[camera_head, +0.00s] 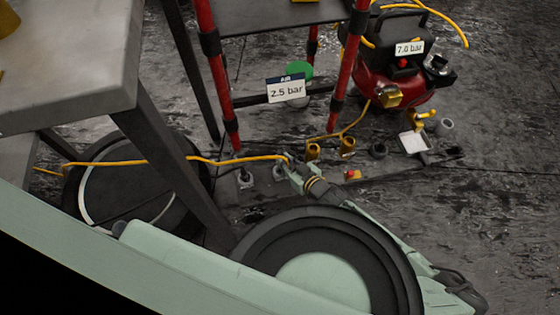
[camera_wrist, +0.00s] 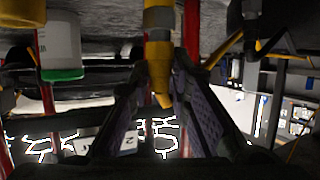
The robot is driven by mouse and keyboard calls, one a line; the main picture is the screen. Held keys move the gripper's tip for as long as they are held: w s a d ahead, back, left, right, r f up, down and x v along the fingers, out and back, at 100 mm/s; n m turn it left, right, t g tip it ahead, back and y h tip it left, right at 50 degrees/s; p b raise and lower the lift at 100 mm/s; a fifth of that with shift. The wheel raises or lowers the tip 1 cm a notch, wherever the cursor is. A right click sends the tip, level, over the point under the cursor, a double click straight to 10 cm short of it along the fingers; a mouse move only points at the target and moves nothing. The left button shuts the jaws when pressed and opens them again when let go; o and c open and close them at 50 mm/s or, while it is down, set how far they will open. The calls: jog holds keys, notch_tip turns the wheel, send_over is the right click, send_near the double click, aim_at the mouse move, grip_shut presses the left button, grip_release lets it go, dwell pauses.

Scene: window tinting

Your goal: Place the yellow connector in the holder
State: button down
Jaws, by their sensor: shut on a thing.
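My gripper (camera_head: 291,168) reaches up from the lower middle of the head view, close to the red-legged frame. In the wrist view my gripper (camera_wrist: 165,85) is shut on the yellow connector (camera_wrist: 160,68), which stands between its two dark fingers. In the head view a yellow hose (camera_head: 225,160) runs from the left to my fingertips; the connector itself is too small to make out there. I cannot tell for sure which part is the holder. Two small grey fittings (camera_head: 245,178) (camera_head: 279,173) stand beside my gripper, and brass-coloured fittings (camera_head: 312,151) (camera_head: 347,146) are just beyond it.
A red compressor (camera_head: 385,85) marked 7.0 bar stands at the back right. A 2.5 bar sign (camera_head: 286,90) hangs by a red leg (camera_head: 216,75). A grey table (camera_head: 80,60) with dark legs is at left. Open floor (camera_head: 500,200) lies at right.

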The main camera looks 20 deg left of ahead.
jog(key=shift+w+a+f, duration=0.1)
jog(key=shift+w+a, duration=0.25)
jog(key=shift+a, duration=0.3)
jog(key=shift+w+a+f, duration=0.1)
jog(key=shift+w+a, duration=0.25)
jog(key=shift+a, duration=0.25)
jog(key=shift+f+b, duration=0.4)
jog(key=shift+f, duration=1.3)
jog(key=c, duration=1.5)
grip_release()
jog(key=shift+f, duration=0.15)
jog(key=p+v, duration=0.1)
jog(key=v, duration=1.1)
jog(key=shift+r, duration=0.25)
